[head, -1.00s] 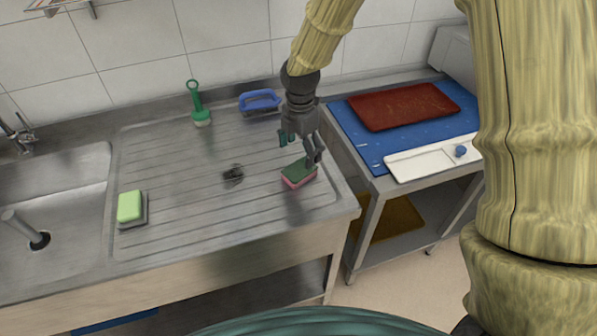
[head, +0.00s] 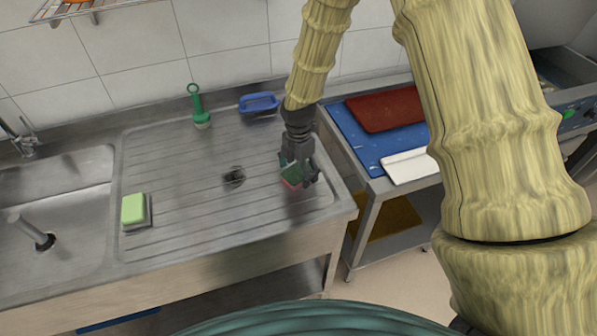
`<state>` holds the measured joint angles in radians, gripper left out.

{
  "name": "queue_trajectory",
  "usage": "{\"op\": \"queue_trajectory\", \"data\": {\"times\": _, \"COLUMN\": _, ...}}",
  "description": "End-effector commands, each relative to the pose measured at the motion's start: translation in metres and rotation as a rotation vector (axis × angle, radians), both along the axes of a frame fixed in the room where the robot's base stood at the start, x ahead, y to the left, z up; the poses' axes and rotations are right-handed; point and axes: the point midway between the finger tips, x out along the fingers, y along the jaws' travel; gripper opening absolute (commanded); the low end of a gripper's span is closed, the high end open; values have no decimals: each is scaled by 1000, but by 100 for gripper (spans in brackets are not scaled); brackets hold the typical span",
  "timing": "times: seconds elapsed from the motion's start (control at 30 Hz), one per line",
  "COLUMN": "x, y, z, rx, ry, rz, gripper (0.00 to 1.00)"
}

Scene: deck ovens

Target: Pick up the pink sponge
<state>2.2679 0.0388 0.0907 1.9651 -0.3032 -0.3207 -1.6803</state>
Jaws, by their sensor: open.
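The pink sponge (head: 291,177), with a dark green top layer, lies on the ribbed steel drainboard (head: 190,225) near its right end. Its right part is hidden behind my gripper. My gripper (head: 299,176) is open and points down at the sponge, with its fingers at the sponge's level in the picture. One finger shows in front of the sponge's right side. I cannot tell whether the fingers touch it.
A green soap block (head: 133,208) sits on a grey holder at the left. A dark scourer (head: 234,176), a green-handled brush (head: 198,108) and a blue-handled brush (head: 259,103) stand apart on the drainboard. A side table holds a blue mat (head: 355,134), red board (head: 385,109) and white board (head: 408,167).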

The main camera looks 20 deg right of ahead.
Motion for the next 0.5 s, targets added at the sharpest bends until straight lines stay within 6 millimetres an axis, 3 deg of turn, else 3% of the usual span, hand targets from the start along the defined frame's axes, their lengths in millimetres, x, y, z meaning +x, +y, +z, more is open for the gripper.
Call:
{"op": "queue_trajectory", "data": {"times": 0.4, "x": 0, "y": 0, "z": -9, "rx": 0, "ry": -1, "rz": -1, "gripper": 83}}
{"op": "queue_trajectory", "data": {"times": 0.5, "x": 0, "y": 0, "z": -9, "rx": 0, "ry": -1, "rz": 0, "gripper": 69}}
